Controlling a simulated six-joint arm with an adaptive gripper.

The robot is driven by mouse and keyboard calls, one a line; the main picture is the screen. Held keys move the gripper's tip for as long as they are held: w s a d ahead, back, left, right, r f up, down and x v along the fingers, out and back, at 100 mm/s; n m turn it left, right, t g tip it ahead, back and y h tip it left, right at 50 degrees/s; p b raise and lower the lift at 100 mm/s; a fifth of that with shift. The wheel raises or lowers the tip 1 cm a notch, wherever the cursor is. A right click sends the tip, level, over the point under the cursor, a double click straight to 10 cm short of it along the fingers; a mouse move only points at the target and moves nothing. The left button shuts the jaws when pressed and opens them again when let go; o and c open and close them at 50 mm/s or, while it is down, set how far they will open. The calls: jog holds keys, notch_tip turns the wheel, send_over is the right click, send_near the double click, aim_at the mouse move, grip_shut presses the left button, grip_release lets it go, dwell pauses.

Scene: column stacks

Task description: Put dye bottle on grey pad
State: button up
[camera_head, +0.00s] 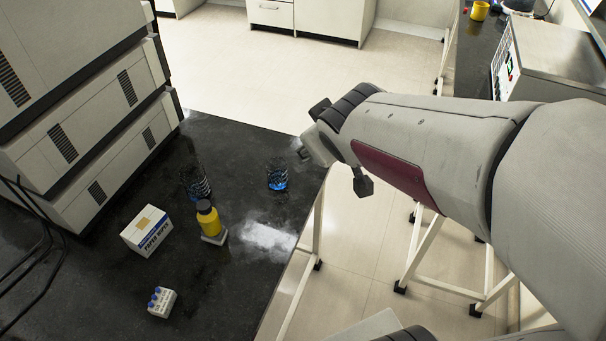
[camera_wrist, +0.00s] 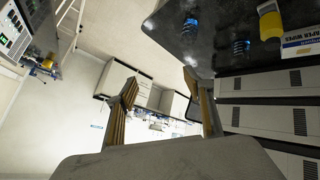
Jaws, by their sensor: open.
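The dye bottle, a yellow bottle with a dark cap (camera_head: 208,220), stands upright on the black bench. A small light grey pad (camera_head: 217,239) shows at its base; the bottle appears to stand on it. The yellow bottle also shows in the wrist view (camera_wrist: 270,22) at the top right. My gripper (camera_head: 316,148) is above the right edge of the bench, up and to the right of the bottle and well apart from it. In the wrist view my gripper (camera_wrist: 160,80) has its fingers spread, with nothing between them.
Two glass containers, one with blue liquid (camera_head: 278,175) and one darker (camera_head: 195,183), stand behind the bottle. A paper wipes box (camera_head: 147,231) is at its left, and a small blue-capped vial rack (camera_head: 162,302) is in front. Stacked white instruments (camera_head: 90,110) fill the left. The bench's front right is clear.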

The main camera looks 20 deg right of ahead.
jog(key=s+a+m+g+y, duration=0.1)
jog(key=s+a, duration=0.3)
jog(key=s, duration=0.4)
jog(key=s+a+m+g+y, duration=0.1)
jog(key=s+a, duration=0.3)
jog(key=s, duration=0.5)
jog(key=shift+s+a+r+m+g+y, duration=0.3)
jog(key=shift+r+m+g, duration=0.1)
jog(key=shift+g, duration=0.1)
